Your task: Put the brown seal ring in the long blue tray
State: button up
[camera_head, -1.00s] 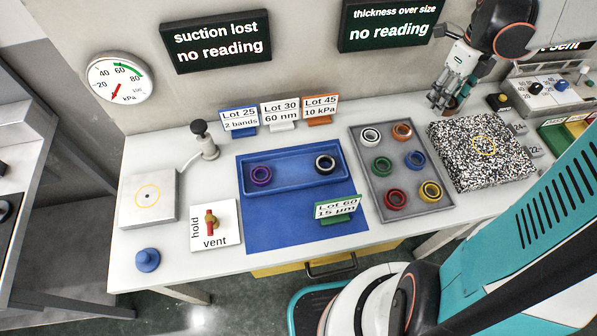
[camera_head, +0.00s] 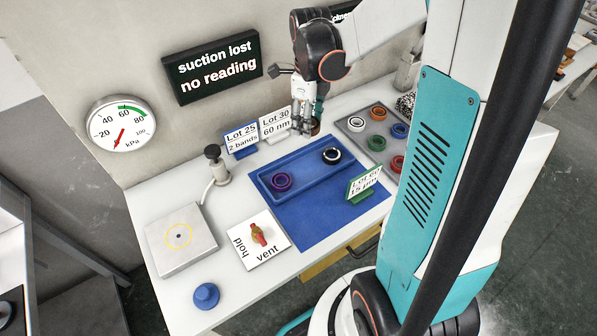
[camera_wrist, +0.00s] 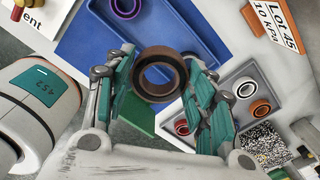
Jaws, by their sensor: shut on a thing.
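My gripper (camera_head: 307,122) is shut on the brown seal ring (camera_wrist: 160,74), which sits between its fingertips in the wrist view. In the head view the ring (camera_head: 315,127) shows partly at the fingertips, near the back right corner of the blue tray. The long blue tray (camera_head: 305,178) lies on a blue mat. It holds a purple ring (camera_head: 281,182) at its left and a black-and-white ring (camera_head: 331,155) at its right. The middle between them is bare. In the wrist view the tray (camera_wrist: 190,30) is beyond the ring.
A grey tray (camera_head: 352,131) with several coloured rings is to the right, partly hidden by my arm. Lot 25 (camera_head: 242,138) and Lot 30 (camera_head: 275,122) signs stand behind the blue tray. A green-based Lot 60 sign (camera_head: 363,184) stands at its front right.

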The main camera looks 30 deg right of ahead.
aim_at(307, 170)
notch_tip(307, 170, down, 18)
jog(key=b, duration=0.6)
jog(key=shift+d+f, duration=0.1)
jog(key=shift+f, duration=0.1)
jog(key=o, duration=1.1)
jog(key=shift+c, duration=0.2)
notch_tip(307, 170, up, 12)
jog(key=p, duration=0.4)
